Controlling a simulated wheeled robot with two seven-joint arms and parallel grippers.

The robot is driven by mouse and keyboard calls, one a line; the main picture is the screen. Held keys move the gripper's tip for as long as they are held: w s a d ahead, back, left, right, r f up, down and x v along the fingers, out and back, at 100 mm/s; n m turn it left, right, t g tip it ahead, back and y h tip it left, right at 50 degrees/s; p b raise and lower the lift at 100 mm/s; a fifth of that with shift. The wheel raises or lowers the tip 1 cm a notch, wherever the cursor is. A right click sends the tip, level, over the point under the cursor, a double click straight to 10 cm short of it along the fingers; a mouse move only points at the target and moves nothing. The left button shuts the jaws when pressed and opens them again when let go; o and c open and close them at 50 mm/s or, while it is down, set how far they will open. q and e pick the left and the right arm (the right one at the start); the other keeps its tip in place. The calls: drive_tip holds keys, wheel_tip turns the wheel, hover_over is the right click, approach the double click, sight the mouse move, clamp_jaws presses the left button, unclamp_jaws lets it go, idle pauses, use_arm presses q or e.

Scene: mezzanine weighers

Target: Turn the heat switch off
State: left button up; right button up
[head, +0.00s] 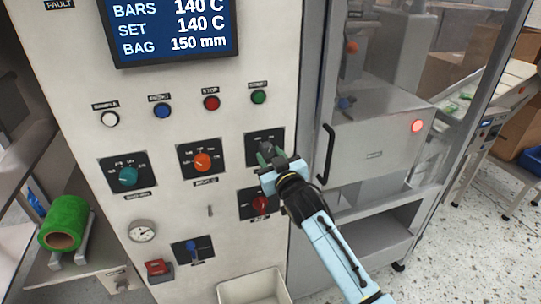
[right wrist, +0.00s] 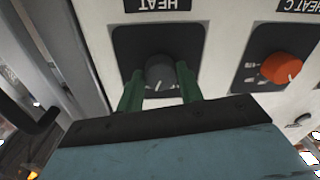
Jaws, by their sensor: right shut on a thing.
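The heat switch (right wrist: 160,70) is a dark grey knob on a black plate under an upside-down HEAT label in the right wrist view. A light pointer mark on it faces the bottom of that picture. My right gripper (right wrist: 160,80) has one green finger on each side of the knob and is shut on it. In the head view the right gripper (head: 269,156) reaches the black heat plate (head: 264,137) from the lower right and mostly hides the knob. My left gripper is not in view.
An orange heat dial (head: 203,162) sits left of the switch, a red knob (head: 261,204) just below it. Coloured buttons (head: 211,103) and a display (head: 172,28) are above. A cabinet door handle (head: 326,153) stands close to the right. A cream bin (head: 252,287) is below.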

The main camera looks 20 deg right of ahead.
drive_tip(key=n+p, duration=0.2)
drive_tip(key=n, duration=0.3)
drive_tip(key=shift+d+r, duration=0.1)
drive_tip(key=n+p, duration=0.1)
drive_tip(key=n, duration=0.4)
drive_tip(key=shift+h+p, duration=0.3)
drive_tip(key=shift+g, duration=0.3)
drive_tip(key=o, duration=1)
drive_tip(key=s, duration=0.9)
drive_tip(key=s+b, duration=0.1)
drive_tip(key=s, duration=0.3)
drive_tip(key=shift+s+d+r, duration=0.15)
drive_tip(key=shift+d+r, duration=0.15)
drive_tip(key=shift+d, duration=0.1)
